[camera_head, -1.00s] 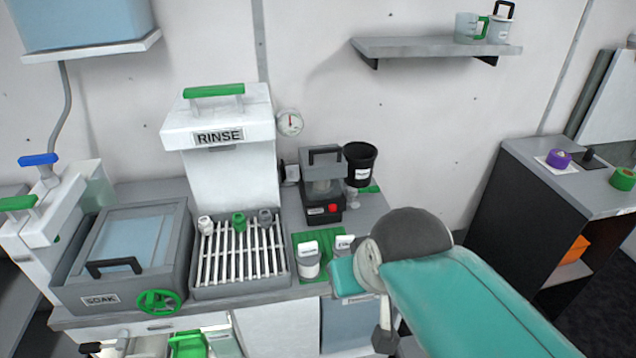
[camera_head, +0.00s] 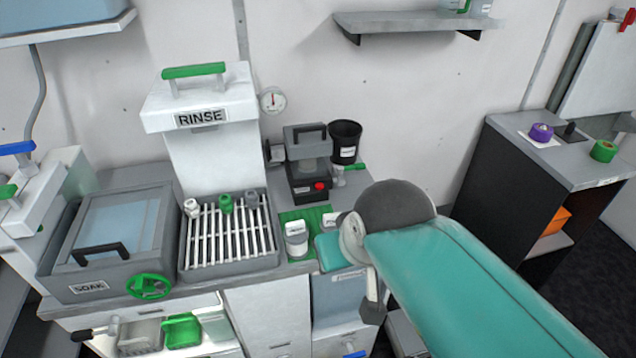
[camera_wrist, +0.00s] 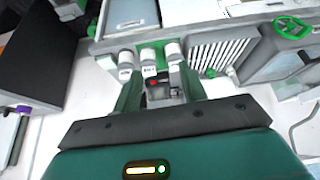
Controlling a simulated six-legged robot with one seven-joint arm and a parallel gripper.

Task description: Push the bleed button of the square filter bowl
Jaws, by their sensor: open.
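A boxy dark unit (camera_head: 306,172) with a grey handled top and a clear middle stands at the back of the counter in the head view. It has a red button (camera_head: 320,186) on its front. I cannot tell for sure whether this is the square filter bowl. My gripper (camera_wrist: 160,84) is open and empty in the wrist view, its teal fingers spread. A small red spot (camera_wrist: 153,82) and grey parts show between the fingers, seemingly of the same unit; contact cannot be judged. In the head view my arm hides the fingers.
White lidded jars (camera_head: 296,238) stand on a green mat in front of the unit. A black cup (camera_head: 345,142) is behind it at right. A slatted rack (camera_head: 228,240) and the SOAK tank (camera_head: 108,245) lie left. A black cabinet (camera_head: 505,190) stands right.

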